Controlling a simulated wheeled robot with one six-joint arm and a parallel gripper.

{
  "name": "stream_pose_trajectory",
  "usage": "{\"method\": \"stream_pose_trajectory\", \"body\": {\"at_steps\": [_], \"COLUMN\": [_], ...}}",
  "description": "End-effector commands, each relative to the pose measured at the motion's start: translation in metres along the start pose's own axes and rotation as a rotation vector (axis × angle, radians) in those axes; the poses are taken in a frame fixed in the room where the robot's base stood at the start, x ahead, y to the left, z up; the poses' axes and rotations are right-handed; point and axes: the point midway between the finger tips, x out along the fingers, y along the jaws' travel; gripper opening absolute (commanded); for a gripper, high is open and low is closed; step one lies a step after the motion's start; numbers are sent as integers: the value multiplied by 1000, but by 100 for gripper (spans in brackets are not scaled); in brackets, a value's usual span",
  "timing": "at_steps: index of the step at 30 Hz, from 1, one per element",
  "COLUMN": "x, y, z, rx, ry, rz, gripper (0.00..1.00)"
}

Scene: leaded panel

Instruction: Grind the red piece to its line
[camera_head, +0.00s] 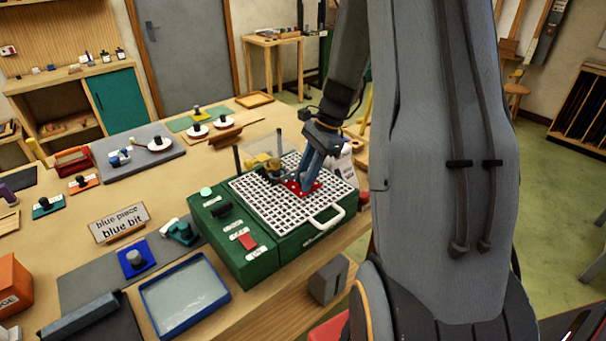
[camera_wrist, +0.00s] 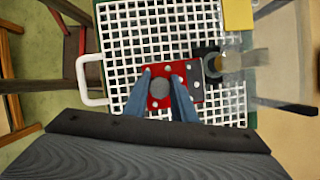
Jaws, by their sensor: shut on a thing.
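The red piece (camera_wrist: 184,82) is a small flat plate with pale dots and a round dark knob (camera_wrist: 160,87) on top. It lies on or just above the white grid top of the green grinder (camera_head: 268,244). My gripper (camera_wrist: 160,88) is shut on the knob, with one blue finger on each side. In the wrist view the piece's right edge is against or very near the dark grinding head (camera_wrist: 208,64). In the head view my gripper (camera_head: 306,184) stands over the red piece (camera_head: 315,187) and partly hides it. The line cannot be made out.
A yellow block (camera_wrist: 238,14) sits at the grid's edge. The grinder has a white handle (camera_head: 327,217) and a red switch (camera_head: 247,241). A blue-rimmed tray (camera_head: 184,297) and a "blue piece blue bit" sign (camera_head: 120,222) stand to the left on the bench.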

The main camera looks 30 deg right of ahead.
Motion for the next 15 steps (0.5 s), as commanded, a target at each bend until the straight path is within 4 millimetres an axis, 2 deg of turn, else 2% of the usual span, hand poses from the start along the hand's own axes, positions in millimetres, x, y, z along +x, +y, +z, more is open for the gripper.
{"method": "stream_pose_trajectory", "body": {"at_steps": [15], "x": [-2], "y": [22], "z": [-6], "rx": [0], "ry": [0], "rz": [0], "gripper": [4]}}
